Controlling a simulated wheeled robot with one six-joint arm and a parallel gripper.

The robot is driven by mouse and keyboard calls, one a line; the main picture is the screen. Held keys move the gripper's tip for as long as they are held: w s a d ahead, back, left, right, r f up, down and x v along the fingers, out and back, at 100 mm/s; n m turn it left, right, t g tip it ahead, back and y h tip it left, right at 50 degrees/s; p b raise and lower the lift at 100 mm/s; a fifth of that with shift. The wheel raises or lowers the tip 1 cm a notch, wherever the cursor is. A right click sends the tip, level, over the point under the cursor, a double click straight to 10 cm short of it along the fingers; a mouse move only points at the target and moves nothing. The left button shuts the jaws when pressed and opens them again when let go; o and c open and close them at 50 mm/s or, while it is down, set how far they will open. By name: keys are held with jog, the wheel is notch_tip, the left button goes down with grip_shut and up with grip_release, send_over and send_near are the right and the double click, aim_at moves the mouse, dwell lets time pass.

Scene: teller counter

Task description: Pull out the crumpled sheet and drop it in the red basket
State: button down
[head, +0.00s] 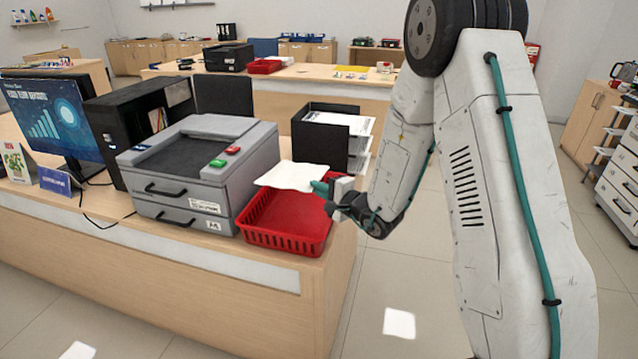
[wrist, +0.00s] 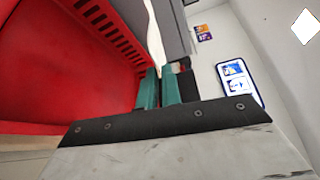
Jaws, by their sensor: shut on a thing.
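The crumpled sheet (head: 291,175) is white and uneven. In the head view it is held out roughly level above the back part of the red basket (head: 287,246). My gripper (head: 322,188) is shut on the sheet's right edge, over the basket's right side. In the wrist view the sheet (wrist: 154,40) shows edge-on as a thin white strip between the teal fingertips of my gripper (wrist: 158,86). The red basket (wrist: 60,60) fills the left of that view. The part of the basket under the sheet is hidden in the head view.
A grey printer (head: 205,165) with a red and a green button stands left of the basket. A black paper organizer (head: 325,140) stands behind it. A black computer tower (head: 140,130) and a monitor (head: 45,115) are further left. The counter's right edge is close to the basket.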

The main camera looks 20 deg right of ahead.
jog(key=shift+w+d+f, duration=0.1)
jog(key=shift+d+f, duration=0.05)
jog(key=shift+f, duration=1.15)
jog(key=shift+d+f, duration=0.15)
jog(key=shift+f, duration=1.15)
jog(key=c, duration=1.5)
grip_release()
jog(key=v, duration=0.7)
jog(key=shift+s, duration=0.4)
